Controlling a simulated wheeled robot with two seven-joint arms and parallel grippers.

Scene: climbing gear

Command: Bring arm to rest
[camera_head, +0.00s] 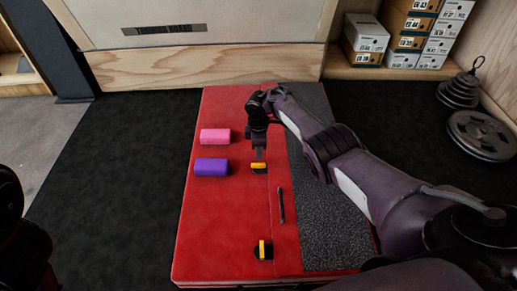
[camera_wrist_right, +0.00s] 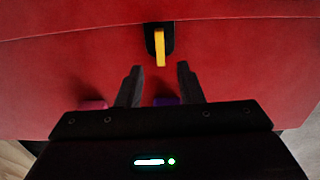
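My right gripper (camera_head: 258,153) hangs over the red pad (camera_head: 225,235), pointing down. In the right wrist view its two fingers (camera_wrist_right: 159,82) stand apart with nothing between them. A yellow piece with a black base (camera_head: 259,167) shows just under the gripper tip in the head view. In the right wrist view the yellow piece (camera_wrist_right: 160,47) lies beyond the fingertips, apart from them. Parts of my left arm show at the head view's lower left edge, and its gripper is not visible.
A pink block (camera_head: 215,136) and a purple block (camera_head: 211,167) lie left of my right gripper. A second yellow piece (camera_head: 262,249) and a thin dark stick (camera_head: 281,205) lie nearer. Boxes (camera_head: 365,40) and weight plates (camera_head: 481,135) stand far right. Dark floor (camera_head: 120,180) at left is clear.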

